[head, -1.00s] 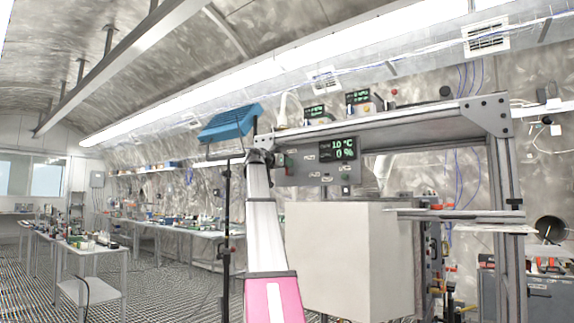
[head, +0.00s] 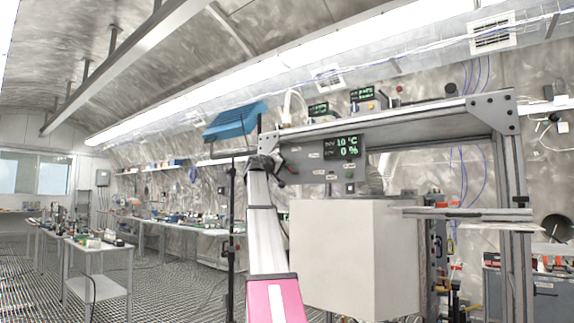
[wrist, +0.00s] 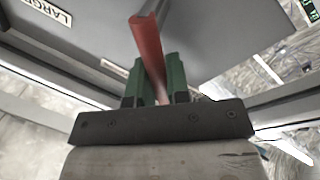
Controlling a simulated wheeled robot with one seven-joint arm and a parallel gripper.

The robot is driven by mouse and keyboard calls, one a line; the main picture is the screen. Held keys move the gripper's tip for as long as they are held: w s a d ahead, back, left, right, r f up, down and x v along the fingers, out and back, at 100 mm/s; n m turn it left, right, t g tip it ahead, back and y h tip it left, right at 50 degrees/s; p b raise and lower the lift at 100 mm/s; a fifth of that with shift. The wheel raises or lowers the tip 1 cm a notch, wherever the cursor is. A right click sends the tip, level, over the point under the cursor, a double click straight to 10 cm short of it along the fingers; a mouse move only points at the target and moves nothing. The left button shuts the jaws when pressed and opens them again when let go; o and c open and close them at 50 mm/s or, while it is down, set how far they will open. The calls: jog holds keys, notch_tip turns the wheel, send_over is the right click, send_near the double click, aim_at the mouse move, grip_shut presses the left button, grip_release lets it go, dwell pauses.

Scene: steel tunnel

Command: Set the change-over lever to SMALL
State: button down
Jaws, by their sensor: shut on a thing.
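The change-over lever is a red bar (wrist: 147,42) in the wrist view, standing out from a grey panel and leaning up and left. My gripper (wrist: 156,76) has its green fingers on both sides of the bar, shut on it. No SMALL label is readable. In the head view, my gripper (head: 280,170) is at the lower left of the grey control panel (head: 318,160); the lever is mostly hidden there.
The panel's display (head: 342,147) shows 10 °C and 0 %. It hangs under a metal frame beam (head: 420,123). A large pale box (head: 335,255) stands below, close to my arm. A blue slanted box (head: 235,122) on a stand is at the left.

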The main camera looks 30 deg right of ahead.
jog(key=shift+w+a+f+n, duration=0.1)
jog(key=shift+w+f+n, duration=0.1)
jog(key=shift+n, duration=0.6)
jog(key=c, duration=1.1)
grip_release()
jog(key=v, duration=1.1)
jog(key=shift+f+t, duration=0.25)
jog(key=shift+t, duration=0.05)
